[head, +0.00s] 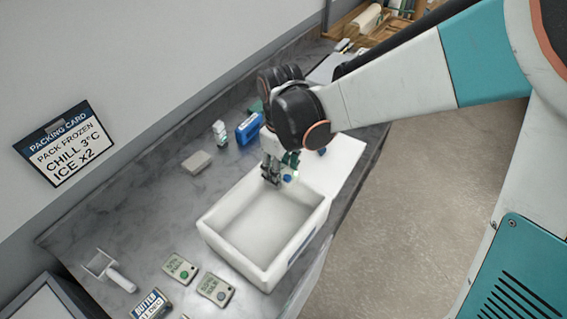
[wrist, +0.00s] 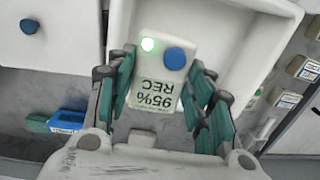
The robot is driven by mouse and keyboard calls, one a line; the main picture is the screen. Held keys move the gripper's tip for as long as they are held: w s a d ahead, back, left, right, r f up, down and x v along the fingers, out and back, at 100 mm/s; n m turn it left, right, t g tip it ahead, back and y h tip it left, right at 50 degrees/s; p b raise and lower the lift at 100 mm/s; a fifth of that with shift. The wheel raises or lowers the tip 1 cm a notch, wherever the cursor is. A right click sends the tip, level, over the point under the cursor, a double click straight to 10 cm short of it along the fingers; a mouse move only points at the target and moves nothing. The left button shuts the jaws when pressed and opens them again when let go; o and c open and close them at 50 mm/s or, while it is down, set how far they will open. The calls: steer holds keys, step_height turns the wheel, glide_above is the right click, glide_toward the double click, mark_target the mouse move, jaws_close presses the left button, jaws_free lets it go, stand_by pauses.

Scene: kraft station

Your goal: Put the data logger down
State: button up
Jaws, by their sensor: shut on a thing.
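The data logger (wrist: 163,62) is a small white device with a blue button, a lit green light and a screen reading "95% REC", upside down in the wrist view. My gripper (wrist: 163,75) is shut on it, with green finger pads on both sides. In the head view, my gripper (head: 273,180) points down at the back edge of the open white box (head: 209,236), and the logger is mostly hidden by my wrist. The box also shows behind the logger in the wrist view (wrist: 270,18). The box looks empty inside.
A packing card (head: 65,143) hangs behind.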

mark_target(282, 214)
step_height(282, 214, down, 19)
steer(key=b, duration=1.1)
steer(key=shift+r+b, duration=0.15)
steer(key=shift+b, duration=0.15)
steer(key=o, duration=1.1)
steer(key=shift+f, duration=0.2)
step_height(282, 214, up, 12)
steer(key=p, duration=0.3)
steer(key=shift+r, duration=0.2)
